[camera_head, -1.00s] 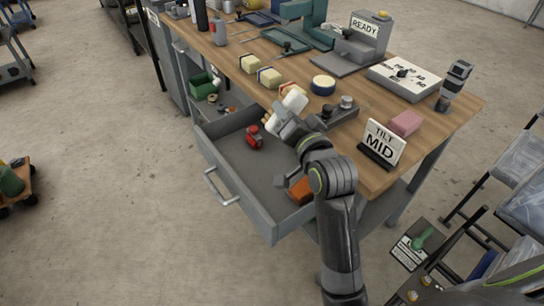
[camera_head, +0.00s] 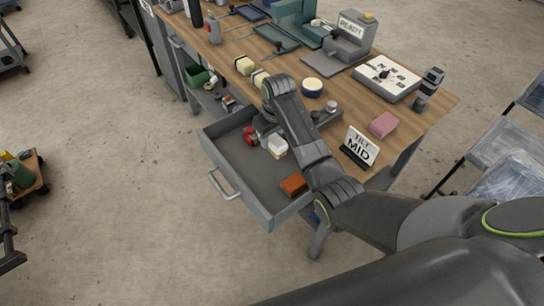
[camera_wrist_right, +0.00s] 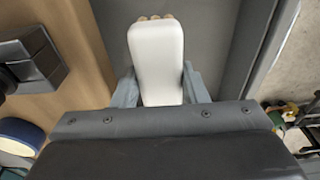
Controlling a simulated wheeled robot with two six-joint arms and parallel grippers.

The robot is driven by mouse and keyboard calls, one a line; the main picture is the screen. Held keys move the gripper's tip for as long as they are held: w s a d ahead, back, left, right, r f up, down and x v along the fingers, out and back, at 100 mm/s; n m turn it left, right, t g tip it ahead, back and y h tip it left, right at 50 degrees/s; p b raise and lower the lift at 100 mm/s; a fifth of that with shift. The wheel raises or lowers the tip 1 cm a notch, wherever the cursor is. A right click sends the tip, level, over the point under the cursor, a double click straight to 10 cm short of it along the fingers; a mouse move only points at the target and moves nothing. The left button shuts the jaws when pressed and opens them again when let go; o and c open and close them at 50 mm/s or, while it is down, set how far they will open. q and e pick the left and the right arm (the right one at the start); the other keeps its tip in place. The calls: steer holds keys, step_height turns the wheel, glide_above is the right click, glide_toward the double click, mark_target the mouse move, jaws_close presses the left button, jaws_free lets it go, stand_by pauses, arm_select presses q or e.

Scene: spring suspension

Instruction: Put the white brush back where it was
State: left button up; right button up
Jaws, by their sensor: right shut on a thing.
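The white brush (camera_head: 277,146) is over the open drawer (camera_head: 238,170), near its table-side wall. Whether it touches the drawer floor is unclear. My right gripper (camera_head: 267,134) is shut on it, largely screened by my own wrist in the head view. In the right wrist view, the white back of the brush (camera_wrist_right: 157,60) lies between the two fingers (camera_wrist_right: 160,88), with tan bristles (camera_wrist_right: 154,18) at its far end. My left gripper is out of view.
A red object (camera_head: 250,137) lies in the drawer close to the brush, and an orange-brown block (camera_head: 293,184) lies toward its near end. On the table (camera_head: 345,112) are cream blocks (camera_head: 245,66), a round tin (camera_head: 312,87), a TILT MID sign (camera_head: 360,146) and a pink block (camera_head: 383,124).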

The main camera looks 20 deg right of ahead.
mark_target(275, 138)
step_height(275, 138, down, 9)
steer(key=shift+f+b, duration=0.1)
steer(key=shift+b, duration=0.2)
steer(key=o, duration=0.9)
steer(key=r, duration=0.4)
steer(key=s+r+p, duration=0.1)
steer(key=r, duration=0.7)
steer(key=shift+s+d, duration=0.2)
steer(key=shift+d, duration=0.1)
